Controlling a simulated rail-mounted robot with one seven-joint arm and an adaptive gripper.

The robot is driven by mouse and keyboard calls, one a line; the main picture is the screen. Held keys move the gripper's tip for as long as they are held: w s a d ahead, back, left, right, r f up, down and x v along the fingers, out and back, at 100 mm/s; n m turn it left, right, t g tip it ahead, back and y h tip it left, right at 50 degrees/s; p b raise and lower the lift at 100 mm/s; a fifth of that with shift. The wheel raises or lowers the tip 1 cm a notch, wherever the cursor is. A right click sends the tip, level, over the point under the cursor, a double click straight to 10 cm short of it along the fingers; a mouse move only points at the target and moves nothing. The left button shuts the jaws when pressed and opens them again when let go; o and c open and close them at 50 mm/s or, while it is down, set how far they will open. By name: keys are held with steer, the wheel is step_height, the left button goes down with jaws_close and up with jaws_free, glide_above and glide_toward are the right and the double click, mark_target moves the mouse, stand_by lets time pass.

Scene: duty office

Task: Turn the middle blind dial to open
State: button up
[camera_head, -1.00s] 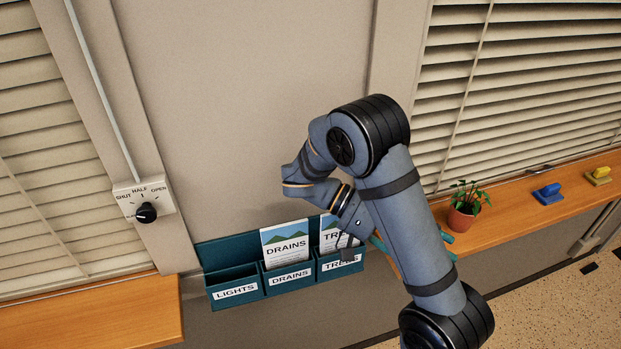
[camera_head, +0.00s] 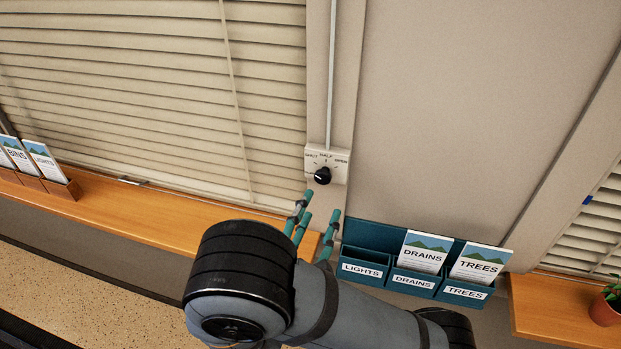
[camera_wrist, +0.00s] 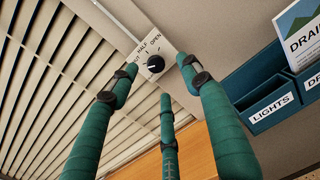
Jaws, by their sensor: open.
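A black blind dial (camera_head: 322,176) sits on a white plate (camera_head: 341,170) marked SHUT, HALF and OPEN, on the post between the window and the bare wall panel. It also shows in the wrist view (camera_wrist: 156,64). I cannot clearly make out which mark its pointer faces. No other dial is in view. My gripper (camera_head: 318,210) has three teal fingers, spread open and empty, just below the dial in the head view. In the wrist view the fingertips (camera_wrist: 160,76) spread around and below the dial, apparently not touching it. The slatted blind (camera_head: 130,80) hangs left of the dial.
A teal leaflet rack (camera_head: 365,235) with LIGHTS, DRAINS and TREES pockets is close right of my gripper. A wooden sill (camera_head: 150,205) runs below the blind, with leaflet holders (camera_head: 62,190) at far left. A potted plant (camera_head: 606,305) stands at far right.

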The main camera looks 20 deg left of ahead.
mark_target(322, 178)
steer(key=shift+n+y, duration=0.5)
steer(key=w+p, duration=0.1)
steer(key=w, duration=0.2)
steer(key=w+p, duration=0.2)
steer(key=w, duration=0.1)
steer(key=w+a+p, duration=0.1)
steer(key=w, duration=0.1)
steer(key=shift+w+a+p, duration=0.1)
steer(key=shift+w+p, duration=0.2)
steer(key=shift+w, duration=0.1)
steer(key=shift+w+f, duration=0.1)
steer(key=shift+w, duration=0.45)
steer(key=shift+c, duration=0.5)
steer(key=c, duration=1)
